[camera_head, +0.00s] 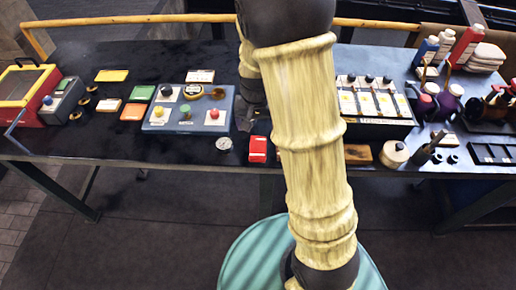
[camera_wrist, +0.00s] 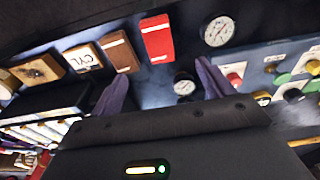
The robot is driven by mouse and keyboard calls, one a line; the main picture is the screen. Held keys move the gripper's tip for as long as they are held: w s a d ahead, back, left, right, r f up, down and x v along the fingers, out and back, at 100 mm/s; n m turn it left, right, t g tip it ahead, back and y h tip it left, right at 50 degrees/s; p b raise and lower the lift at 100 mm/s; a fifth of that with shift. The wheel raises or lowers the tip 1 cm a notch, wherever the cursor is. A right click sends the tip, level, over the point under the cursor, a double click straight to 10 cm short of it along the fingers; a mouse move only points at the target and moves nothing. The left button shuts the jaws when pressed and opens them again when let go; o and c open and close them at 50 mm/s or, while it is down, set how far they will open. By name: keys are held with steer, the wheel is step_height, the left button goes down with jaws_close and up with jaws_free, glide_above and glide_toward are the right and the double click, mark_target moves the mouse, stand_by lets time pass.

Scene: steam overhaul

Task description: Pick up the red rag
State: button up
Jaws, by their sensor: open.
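No cloth that is clearly a red rag shows in either view. A small red, flat block-like item with white marks (camera_head: 258,149) lies near the table's front edge, just left of my arm. It also shows in the wrist view (camera_wrist: 157,38), beyond the fingertips; I cannot tell whether it is cloth. In the head view my arm hides much of the middle of the table. A stack of folded pale pink cloths (camera_head: 486,56) sits at the back right.
A blue-grey panel with knobs (camera_head: 188,110) lies left of the red item, with a round gauge (camera_head: 224,144) in front. Right of my arm are a rack of labelled slots (camera_head: 372,100) and a round tin (camera_head: 394,154). Bottles (camera_head: 466,46) stand at the back right.

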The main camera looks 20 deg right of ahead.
glide_above(258, 147)
steer(key=f, duration=0.8)
steer(key=shift+s+a+f+p, duration=0.25)
steer(key=shift+s+f+p, duration=0.05)
steer(key=shift+p, duration=0.1)
steer(key=shift+a+f, duration=0.1)
steer(key=shift+f, duration=0.05)
steer(key=shift+f, duration=0.1)
steer(key=shift+d+f, duration=0.2)
steer(key=shift+f, duration=0.3)
steer(key=shift+w+d+f+p, duration=0.15)
steer(key=shift+f+p, duration=0.2)
steer(key=shift+f, duration=0.65)
steer(key=shift+w+f+p, duration=0.15)
steer(key=shift+f+p, duration=0.2)
steer(key=shift+f, duration=0.65)
